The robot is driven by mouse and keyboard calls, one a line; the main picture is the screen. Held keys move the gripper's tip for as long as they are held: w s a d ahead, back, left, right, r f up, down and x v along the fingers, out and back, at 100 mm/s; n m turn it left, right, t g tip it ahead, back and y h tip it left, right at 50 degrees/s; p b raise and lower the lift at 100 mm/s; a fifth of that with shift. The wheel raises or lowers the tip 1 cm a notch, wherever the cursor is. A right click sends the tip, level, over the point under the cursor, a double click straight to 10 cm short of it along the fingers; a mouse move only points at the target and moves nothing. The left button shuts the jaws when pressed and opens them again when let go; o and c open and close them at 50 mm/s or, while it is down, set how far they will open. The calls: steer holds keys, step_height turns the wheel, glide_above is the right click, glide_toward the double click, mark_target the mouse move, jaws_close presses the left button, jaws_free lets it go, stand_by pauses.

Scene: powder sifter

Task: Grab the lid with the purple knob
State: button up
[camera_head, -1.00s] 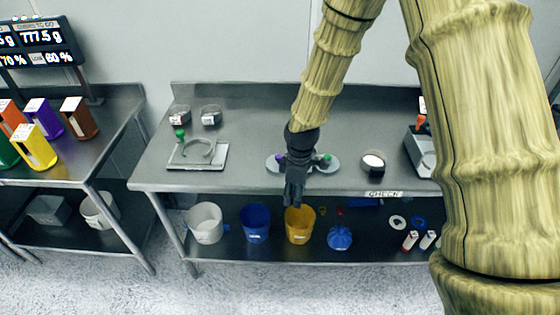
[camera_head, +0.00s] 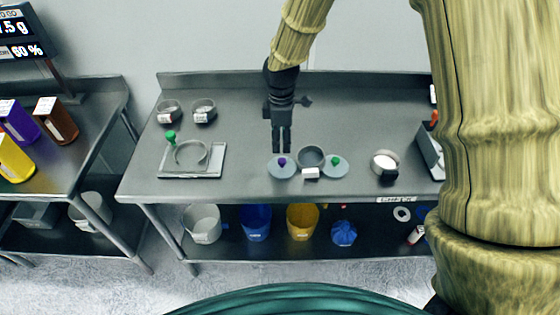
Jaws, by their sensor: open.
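The lid with the purple knob (camera_head: 282,168) lies flat on the steel table. It is a grey disc with a small purple knob at its middle. My gripper (camera_head: 281,148) is open and points down, just behind and above this lid in the picture. Its fingers look empty and apart from the knob; their exact height above the table is hard to tell. A similar lid with a green knob (camera_head: 336,166) lies to the right. A round grey sieve ring (camera_head: 311,157) with a white label sits between the two lids.
A plate with a ring and green knob (camera_head: 190,158) stands at left. Two labelled rings (camera_head: 203,110) sit at the back left. A round container with white content (camera_head: 384,164) is at right. Buckets, including a yellow one (camera_head: 302,222), stand on the lower shelf.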

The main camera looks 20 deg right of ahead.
mark_target(282, 160)
steer(key=shift+s+d+f, duration=0.1)
steer(key=shift+s+f, duration=0.15)
steer(key=shift+f, duration=0.15)
steer(key=f, duration=0.1)
steer(key=f+p, duration=0.1)
steer(key=shift+d+f, duration=0.3)
steer(key=shift+f, duration=0.35)
steer(key=shift+s+a+f+p, duration=0.1)
steer(key=shift+f+p, duration=0.15)
steer(key=shift+p, duration=0.1)
steer(key=shift+f+p, duration=0.3)
steer(key=shift+f, duration=0.05)
steer(key=shift+a+f+p, duration=0.15)
steer(key=shift+f+p, duration=0.35)
steer(key=shift+f, duration=0.25)
steer(key=shift+f+p, duration=0.45)
steer(key=shift+f, duration=0.9)
jaws_close()
